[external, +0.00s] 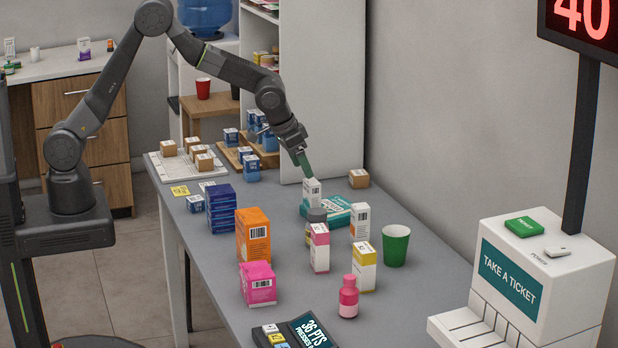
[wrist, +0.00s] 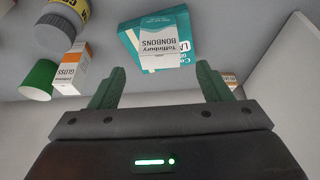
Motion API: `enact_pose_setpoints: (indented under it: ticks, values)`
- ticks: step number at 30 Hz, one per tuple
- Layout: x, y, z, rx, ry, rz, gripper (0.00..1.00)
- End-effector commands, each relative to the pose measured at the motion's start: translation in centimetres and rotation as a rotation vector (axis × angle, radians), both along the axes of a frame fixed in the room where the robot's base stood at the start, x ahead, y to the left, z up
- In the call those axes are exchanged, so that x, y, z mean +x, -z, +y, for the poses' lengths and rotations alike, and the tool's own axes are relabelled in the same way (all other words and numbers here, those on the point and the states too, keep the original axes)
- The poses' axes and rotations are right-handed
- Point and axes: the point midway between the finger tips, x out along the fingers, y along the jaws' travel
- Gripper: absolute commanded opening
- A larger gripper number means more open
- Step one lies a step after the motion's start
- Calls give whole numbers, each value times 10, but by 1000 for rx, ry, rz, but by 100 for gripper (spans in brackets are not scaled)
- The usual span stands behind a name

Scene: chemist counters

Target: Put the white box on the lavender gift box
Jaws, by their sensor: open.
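The white box (external: 312,191), a small upright carton with dark print, stands at the left end of a flat teal box (external: 338,211) and appears to rest on it. In the wrist view the white box (wrist: 163,47) reads "Toffinbury Bonbons" and covers part of the teal box (wrist: 178,25), whose label starts with "LA"; the rest of the word is hidden. My gripper (external: 303,160) is just above the white box. Its green fingers are apart with nothing between them, and the white box lies just past the fingertips. No lavender-coloured box is visible.
A grey-lidded jar (external: 317,215), an orange-and-white box (external: 360,222) and a green cup (external: 395,245) stand close by. A small brown box (external: 358,179) is behind, near the white panel (external: 325,80). Several other cartons and a pink bottle (external: 348,297) fill the counter's front.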

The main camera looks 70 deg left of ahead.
Motion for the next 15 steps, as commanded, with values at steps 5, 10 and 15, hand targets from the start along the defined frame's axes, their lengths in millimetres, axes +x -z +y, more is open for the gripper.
enact_pose_setpoints:
  ticks: [5,10,15]
  values:
    - [-6,-15,0,-1,0,-1,71]
    - [-8,-18,0,0,0,1,71]
    - [-8,-18,0,0,0,1,71]
